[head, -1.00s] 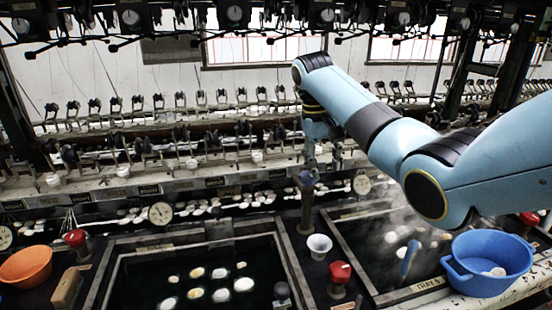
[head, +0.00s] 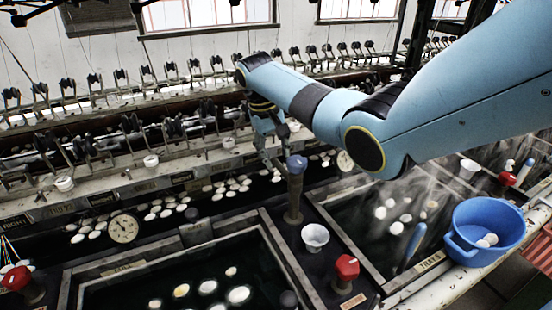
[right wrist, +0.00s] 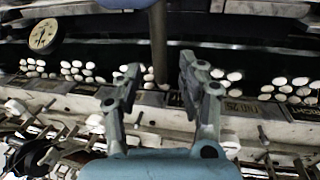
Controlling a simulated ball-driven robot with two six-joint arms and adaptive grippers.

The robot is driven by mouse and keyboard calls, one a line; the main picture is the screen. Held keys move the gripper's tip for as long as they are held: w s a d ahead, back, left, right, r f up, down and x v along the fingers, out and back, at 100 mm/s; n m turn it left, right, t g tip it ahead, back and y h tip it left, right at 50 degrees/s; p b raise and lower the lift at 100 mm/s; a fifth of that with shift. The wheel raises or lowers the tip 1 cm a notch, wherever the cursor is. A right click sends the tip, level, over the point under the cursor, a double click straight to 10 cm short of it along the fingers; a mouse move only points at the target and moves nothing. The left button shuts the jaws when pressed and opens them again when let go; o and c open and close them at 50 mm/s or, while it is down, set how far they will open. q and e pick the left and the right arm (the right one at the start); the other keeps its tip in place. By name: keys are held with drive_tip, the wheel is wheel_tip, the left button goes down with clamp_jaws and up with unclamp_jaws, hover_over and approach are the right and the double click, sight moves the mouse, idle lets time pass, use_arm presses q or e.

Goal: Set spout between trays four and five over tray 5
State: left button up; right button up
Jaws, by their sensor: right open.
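The spout appears to be the dark upright post (head: 294,200) with a blue cap, on the divider between two dark water trays. The tray to its right, its front rim labelled Tray 5 (head: 428,262), holds pale cocoons under steam. The tray to its left (head: 165,253) also holds cocoons. My right gripper (head: 278,156) is open and empty, just behind and left of the blue cap. In the right wrist view the open fingers (right wrist: 160,82) stand either side of a vertical post (right wrist: 158,40); its distance is unclear. My left gripper is not seen.
A white cup (head: 315,238) and a red knob (head: 347,268) stand on the divider near the post. A blue basin (head: 484,232) sits at the right on the front ledge.

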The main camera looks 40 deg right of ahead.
drive_tip(key=shift+s+d+f, duration=0.1)
drive_tip(key=shift+d+f, duration=0.05)
drive_tip(key=shift+f, duration=0.45)
drive_tip(key=shift+s+d+f, duration=0.1)
drive_tip(key=shift+f, duration=0.45)
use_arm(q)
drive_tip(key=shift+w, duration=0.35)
use_arm(e)
clamp_jaws()
